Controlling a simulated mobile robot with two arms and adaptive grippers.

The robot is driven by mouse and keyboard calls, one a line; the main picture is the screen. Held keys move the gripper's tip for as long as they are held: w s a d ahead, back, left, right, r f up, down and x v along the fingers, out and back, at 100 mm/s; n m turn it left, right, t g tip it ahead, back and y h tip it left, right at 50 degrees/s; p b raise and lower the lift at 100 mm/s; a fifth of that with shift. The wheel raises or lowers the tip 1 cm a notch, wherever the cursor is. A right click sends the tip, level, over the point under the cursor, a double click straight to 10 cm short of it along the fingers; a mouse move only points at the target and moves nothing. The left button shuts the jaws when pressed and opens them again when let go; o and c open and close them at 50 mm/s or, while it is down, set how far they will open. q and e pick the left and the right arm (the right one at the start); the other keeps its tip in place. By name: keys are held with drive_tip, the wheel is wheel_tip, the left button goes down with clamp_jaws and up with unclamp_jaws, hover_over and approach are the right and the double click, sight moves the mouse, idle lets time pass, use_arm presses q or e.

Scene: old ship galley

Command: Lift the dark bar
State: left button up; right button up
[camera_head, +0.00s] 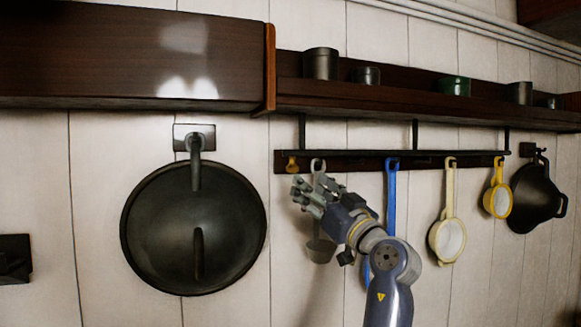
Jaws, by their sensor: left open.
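A long thin dark bar (450,153) runs level along the wall under the shelf, held by dark uprights. A dark wooden strip with hooks (350,166) lies along it just below. My left gripper (301,190) is open, with its fingers pointing up and left, below the left end of the bar. I see nothing between its fingers. It appears apart from the bar, though the depth gap is hard to judge. The gripper partly hides a hanging dark ladle (321,250). My right gripper is not in view.
A big dark pan lid (150,225) hangs at left. A blue utensil (391,200), cream strainer (448,235), yellow strainer (497,199) and black pan (535,195) hang at right. The shelf (420,102) above holds several pots.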

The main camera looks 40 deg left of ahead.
sight(292, 170)
use_arm(q)
drive_tip(key=p+x, duration=0.4)
drive_tip(key=x, duration=0.5)
drive_tip(key=shift+a, duration=0.25)
drive_tip(key=shift+w+a, duration=0.15)
clamp_jaws()
